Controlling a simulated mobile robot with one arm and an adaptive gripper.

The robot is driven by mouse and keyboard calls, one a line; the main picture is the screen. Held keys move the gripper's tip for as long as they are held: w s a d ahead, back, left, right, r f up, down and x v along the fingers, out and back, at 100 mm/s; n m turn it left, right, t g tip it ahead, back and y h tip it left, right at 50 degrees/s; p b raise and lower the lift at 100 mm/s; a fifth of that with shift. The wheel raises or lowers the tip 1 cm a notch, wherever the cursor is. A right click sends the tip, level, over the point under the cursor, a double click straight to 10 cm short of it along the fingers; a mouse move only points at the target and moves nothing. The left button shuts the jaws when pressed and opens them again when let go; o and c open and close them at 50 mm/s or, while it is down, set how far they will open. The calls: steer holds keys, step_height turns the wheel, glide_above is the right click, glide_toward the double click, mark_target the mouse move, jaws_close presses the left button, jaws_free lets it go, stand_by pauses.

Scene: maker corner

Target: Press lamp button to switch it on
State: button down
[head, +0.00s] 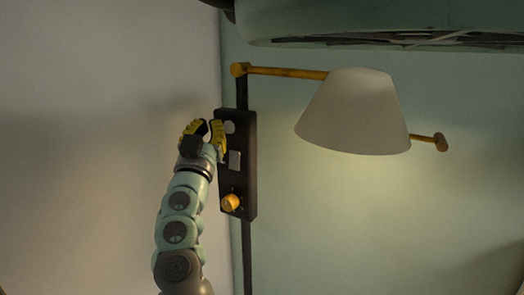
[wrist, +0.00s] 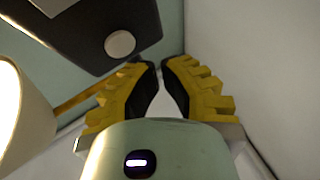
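The lamp has a pale cone shade (head: 355,112) on a yellow arm (head: 290,72). Warm light falls on the wall below the shade, and its inside looks bright at the left of the wrist view (wrist: 10,115). A dark control panel (head: 250,190) hangs left of the lamp. It carries a round pale button (head: 229,127), a pale rectangular piece (head: 235,160) and a yellow knob (head: 230,203). My gripper (head: 208,121) is beside the panel's upper left. Its fingertips are close, with a narrow empty gap. In the wrist view, the round button (wrist: 120,44) lies up-left of the fingertips, apart from them.
A dark vertical post (head: 247,262) runs below the panel. A large round greenish object (head: 380,20) overhangs the top. A pale wall (head: 110,80) stands close on the left. The green wall right of the post, below the shade, is bare.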

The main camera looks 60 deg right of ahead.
steer(key=shift+s+a, duration=0.2)
steer(key=shift+a, duration=2.2)
